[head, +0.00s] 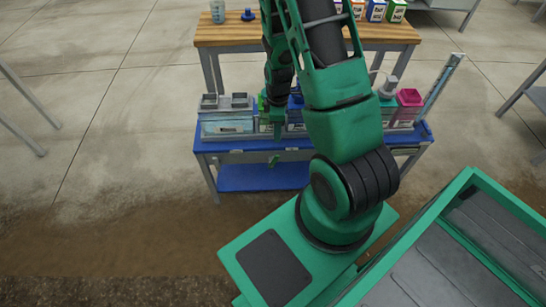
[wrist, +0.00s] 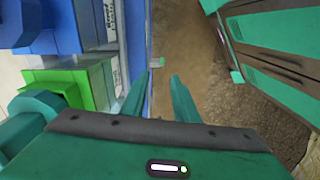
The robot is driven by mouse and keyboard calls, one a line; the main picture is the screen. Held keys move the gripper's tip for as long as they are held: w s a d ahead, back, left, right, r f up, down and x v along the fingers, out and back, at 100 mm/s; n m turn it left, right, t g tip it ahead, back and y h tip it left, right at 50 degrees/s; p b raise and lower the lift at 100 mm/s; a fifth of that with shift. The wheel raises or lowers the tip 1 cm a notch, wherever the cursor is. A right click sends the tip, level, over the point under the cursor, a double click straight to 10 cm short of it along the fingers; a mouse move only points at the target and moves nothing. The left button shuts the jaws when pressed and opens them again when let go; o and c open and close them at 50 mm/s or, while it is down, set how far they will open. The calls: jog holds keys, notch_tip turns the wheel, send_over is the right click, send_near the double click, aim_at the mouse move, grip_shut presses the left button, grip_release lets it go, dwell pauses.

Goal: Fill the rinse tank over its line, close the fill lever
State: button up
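A clear-walled tank (head: 228,126) with a pale blue band stands at the left end of the blue skid bench; I cannot read a label that proves it is the rinse tank. The liquid level is too small to read.
Green, blue and magenta-topped containers (head: 409,98) line the skid bench (head: 211,147), partly behind my arm. Blue and green boxes (wrist: 90,85) stand close left of my gripper. A wooden table (head: 225,33) is behind.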

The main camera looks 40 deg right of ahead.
jog(key=shift+n, duration=0.7)
jog(key=f, duration=0.4)
jog(key=shift+a+f, duration=0.25)
jog(key=shift+a, duration=0.1)
notch_tip(320, 180, down, 10)
jog(key=shift+f, duration=0.25)
grip_shut()
jog(key=shift+w, duration=0.1)
jog(key=shift+w+d, duration=0.2)
jog(key=shift+d, duration=0.05)
jog(key=shift+a, duration=0.3)
jog(key=shift+d, duration=0.1)
